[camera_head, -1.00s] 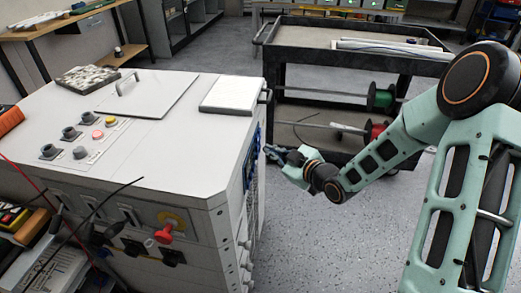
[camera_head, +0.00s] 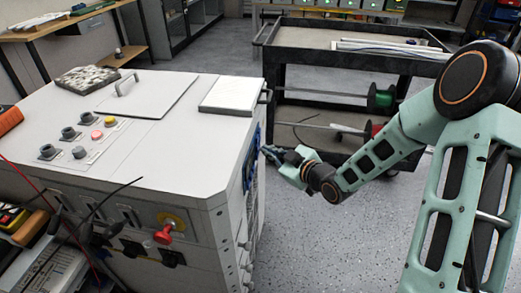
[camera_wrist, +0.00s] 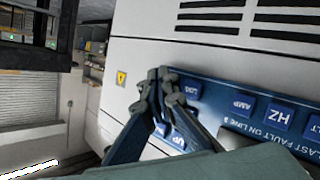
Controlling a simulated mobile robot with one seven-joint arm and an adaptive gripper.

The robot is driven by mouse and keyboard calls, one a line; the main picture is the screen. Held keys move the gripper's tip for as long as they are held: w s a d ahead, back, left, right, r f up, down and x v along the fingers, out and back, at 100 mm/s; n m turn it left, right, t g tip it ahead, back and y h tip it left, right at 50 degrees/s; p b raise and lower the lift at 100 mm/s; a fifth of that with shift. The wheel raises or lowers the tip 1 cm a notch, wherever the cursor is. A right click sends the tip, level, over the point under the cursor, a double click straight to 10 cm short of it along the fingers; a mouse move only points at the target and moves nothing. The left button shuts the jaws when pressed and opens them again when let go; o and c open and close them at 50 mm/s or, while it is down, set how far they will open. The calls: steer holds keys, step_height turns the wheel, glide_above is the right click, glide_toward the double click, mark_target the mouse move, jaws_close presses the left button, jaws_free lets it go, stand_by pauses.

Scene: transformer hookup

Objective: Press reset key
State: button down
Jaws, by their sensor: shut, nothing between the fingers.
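My gripper (camera_head: 267,152) is at the right side of the white cabinet (camera_head: 150,150), its fingertips close to a blue panel (camera_head: 251,160) there. In the wrist view my gripper (camera_wrist: 163,80) is shut and empty, in front of the left part of the blue key panel (camera_wrist: 228,118). Square blue keys show there, marked LOG (camera_wrist: 195,88), AMP (camera_wrist: 242,105) and HZ (camera_wrist: 279,117). Another key (camera_wrist: 177,139), seeming to read UP, is partly behind the fingers. I see no key that reads as reset. I cannot tell whether the fingertips touch the panel.
A black cart (camera_head: 350,75) with cable spools stands behind my arm. Vent slots (camera_wrist: 225,20) and a yellow warning sticker (camera_wrist: 121,78) are on the cabinet side. Speckled floor (camera_head: 320,240) is clear right of the cabinet.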

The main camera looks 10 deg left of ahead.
stand_by(0.4)
steer(key=shift+d, duration=0.7)
steer(key=shift+d, duration=0.1)
steer(key=shift+s+d+p, duration=0.1)
steer(key=shift+d+p, duration=0.5)
steer(key=shift+d, duration=1.85)
